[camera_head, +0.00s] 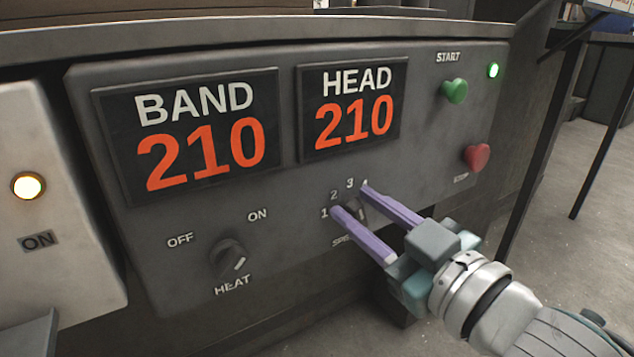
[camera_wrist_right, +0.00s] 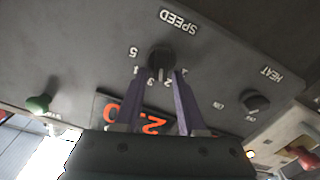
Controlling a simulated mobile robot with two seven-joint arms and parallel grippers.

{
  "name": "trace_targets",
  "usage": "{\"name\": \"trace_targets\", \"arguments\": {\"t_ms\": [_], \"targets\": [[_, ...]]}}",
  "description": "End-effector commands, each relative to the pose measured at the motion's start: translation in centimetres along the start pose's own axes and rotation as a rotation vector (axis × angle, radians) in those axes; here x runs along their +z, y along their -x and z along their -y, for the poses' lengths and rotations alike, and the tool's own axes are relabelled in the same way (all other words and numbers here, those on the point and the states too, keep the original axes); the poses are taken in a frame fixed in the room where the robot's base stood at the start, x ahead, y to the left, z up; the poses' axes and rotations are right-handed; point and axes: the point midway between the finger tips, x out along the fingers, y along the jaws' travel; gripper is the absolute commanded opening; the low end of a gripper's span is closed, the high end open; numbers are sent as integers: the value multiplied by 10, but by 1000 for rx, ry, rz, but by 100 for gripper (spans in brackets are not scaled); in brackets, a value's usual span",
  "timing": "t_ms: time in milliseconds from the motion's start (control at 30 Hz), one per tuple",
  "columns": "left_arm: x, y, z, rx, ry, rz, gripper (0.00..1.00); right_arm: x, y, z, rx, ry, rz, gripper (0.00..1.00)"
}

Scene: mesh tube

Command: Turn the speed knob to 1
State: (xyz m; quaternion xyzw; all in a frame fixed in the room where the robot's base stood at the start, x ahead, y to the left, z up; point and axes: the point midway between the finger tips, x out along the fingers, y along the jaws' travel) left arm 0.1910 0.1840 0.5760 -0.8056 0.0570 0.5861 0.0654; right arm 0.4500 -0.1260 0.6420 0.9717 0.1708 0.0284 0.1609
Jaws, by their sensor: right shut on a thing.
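The dark speed knob (camera_head: 356,211) sits on the grey control panel, under a dial marked 1, 2, 3 and more. My right gripper (camera_head: 350,198) reaches in from the lower right, its two purple fingers on either side of the knob, shut on it. In the right wrist view, where the lettering is upside down, the speed knob (camera_wrist_right: 162,57) lies between the fingertips (camera_wrist_right: 158,73). Its white pointer mark appears to lie near 3 and 2. The fingers hide part of the dial. My left gripper is not in view.
The heat knob (camera_head: 229,255) is lower left on the panel. Above are the BAND display (camera_head: 190,135) and the HEAD display (camera_head: 352,108), both reading 210. The green start button (camera_head: 455,90) and red stop button (camera_head: 477,156) are at right. A lit yellow lamp (camera_head: 28,186) is far left.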

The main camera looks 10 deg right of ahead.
Motion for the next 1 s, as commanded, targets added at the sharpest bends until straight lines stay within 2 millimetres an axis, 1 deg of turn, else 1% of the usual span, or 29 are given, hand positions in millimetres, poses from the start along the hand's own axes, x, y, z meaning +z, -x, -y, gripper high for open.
{"name": "trace_targets", "arguments": {"t_ms": [367,700,1000], "targets": [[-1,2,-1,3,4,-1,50,2,0,7,0,359,0,0],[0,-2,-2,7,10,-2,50,5,0,12,0,680,0,0],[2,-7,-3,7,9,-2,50,8,0,15,0,914,0,0]]}}
